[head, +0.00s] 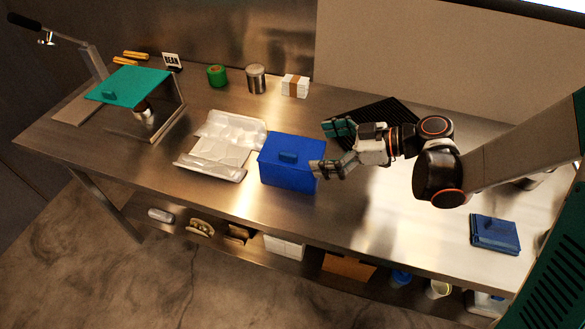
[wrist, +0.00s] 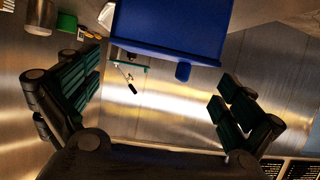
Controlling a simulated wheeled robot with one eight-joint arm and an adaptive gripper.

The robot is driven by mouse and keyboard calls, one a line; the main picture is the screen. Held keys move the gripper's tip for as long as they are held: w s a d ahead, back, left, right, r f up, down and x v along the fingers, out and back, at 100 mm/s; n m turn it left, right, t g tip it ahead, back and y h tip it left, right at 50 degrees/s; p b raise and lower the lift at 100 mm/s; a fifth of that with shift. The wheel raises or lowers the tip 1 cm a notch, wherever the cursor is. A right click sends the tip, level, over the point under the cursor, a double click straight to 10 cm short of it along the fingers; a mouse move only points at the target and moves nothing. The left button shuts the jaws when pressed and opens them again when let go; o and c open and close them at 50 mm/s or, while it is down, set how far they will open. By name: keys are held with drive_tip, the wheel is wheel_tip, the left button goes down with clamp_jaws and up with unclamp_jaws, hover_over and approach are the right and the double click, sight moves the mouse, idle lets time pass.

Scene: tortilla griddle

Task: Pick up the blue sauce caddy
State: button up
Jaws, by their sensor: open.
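The blue sauce caddy (head: 287,175) is a box with a small raised handle on its lid. It stands upright on the steel counter, near the front edge. My gripper (head: 327,147) is open just right of the caddy, with its fingers spread and pointing left toward it. In the head view one finger overlaps the caddy's right edge; I cannot tell whether they touch. In the wrist view the caddy (wrist: 170,28) fills the top middle, beyond the fingers of my gripper (wrist: 155,88), and nothing is held between them.
Crumpled white paper (head: 222,147) lies left of the caddy. A black ribbed griddle (head: 385,112) lies behind my gripper. A green roll (head: 217,75), a metal can (head: 256,79) and a white stack (head: 295,85) stand along the back. A flat blue box (head: 494,233) sits at right.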

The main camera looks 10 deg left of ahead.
sight(296, 151)
drive_tip(key=shift+b+x, duration=1.05)
drive_tip(key=shift+x, duration=2.1)
drive_tip(key=shift+d, duration=0.1)
drive_tip(key=c, duration=1.4)
drive_tip(key=shift+r, duration=0.1)
drive_tip(key=shift+c, duration=0.2)
